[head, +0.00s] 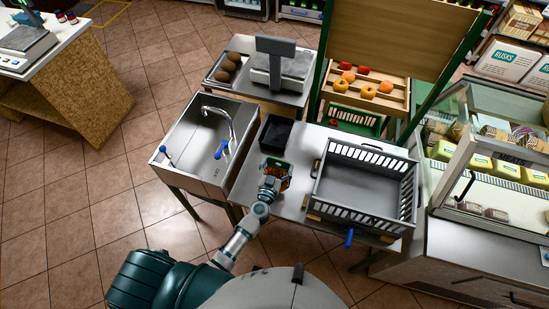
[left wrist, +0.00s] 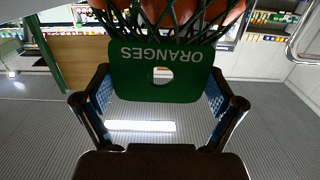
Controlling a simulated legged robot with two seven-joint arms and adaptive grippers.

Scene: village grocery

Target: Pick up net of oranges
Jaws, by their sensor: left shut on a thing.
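The net of oranges (head: 284,178) is at the left part of the steel table, between the black bin and the grey crate. It looks small and orange, with a green tag. In the left wrist view the dark net with orange fruit (left wrist: 172,12) shows at the top edge, mostly cut off. Its green tag (left wrist: 130,86) reads ORANGES upside down and has a round hole. My left gripper (head: 271,183) is shut on the net's tag, with a finger at each side of it (left wrist: 160,85). I cannot tell whether the net touches the table. My right gripper is not in view.
A grey slatted crate (head: 365,182) stands empty to the right on the steel table (head: 297,155). A black bin (head: 276,133) stands behind the net. A sink (head: 190,150) is to the left, a scale (head: 283,68) behind. A glass display case (head: 490,150) stands at the right.

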